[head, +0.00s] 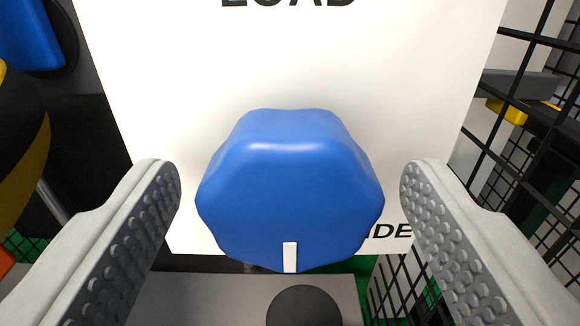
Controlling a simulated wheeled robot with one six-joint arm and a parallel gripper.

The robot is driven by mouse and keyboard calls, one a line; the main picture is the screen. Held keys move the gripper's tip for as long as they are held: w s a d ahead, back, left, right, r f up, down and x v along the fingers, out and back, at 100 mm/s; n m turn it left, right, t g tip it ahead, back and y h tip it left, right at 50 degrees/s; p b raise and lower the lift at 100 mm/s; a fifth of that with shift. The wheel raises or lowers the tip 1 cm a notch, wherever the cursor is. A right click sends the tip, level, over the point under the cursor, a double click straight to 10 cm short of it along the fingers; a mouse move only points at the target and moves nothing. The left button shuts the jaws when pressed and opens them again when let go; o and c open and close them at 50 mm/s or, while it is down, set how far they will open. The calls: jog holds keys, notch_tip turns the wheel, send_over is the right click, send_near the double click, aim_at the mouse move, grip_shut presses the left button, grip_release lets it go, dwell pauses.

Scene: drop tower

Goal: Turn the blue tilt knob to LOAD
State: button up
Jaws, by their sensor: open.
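The blue tilt knob (285,185) is a large lobed knob in the middle of the head view, in front of a white panel (430,70). A white pointer mark (290,257) is at the knob's lower edge and points down. The word LOAD (288,3), cut off by the top edge, is above the knob. A partly hidden label ending in "IDE" (388,231) is at the panel's lower right. My gripper (291,190) is open, with one studded finger on each side of the knob and a visible gap on both sides.
A black wire mesh (520,110) stands at the right, with a yellow part (507,110) behind it. A black and yellow striped object (20,150) and another blue part (28,35) are at the left. A dark round disc (304,306) is below the knob.

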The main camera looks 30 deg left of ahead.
jog(key=shift+c, duration=0.2)
jog(key=c, duration=0.9)
jog(key=shift+c, duration=0.2)
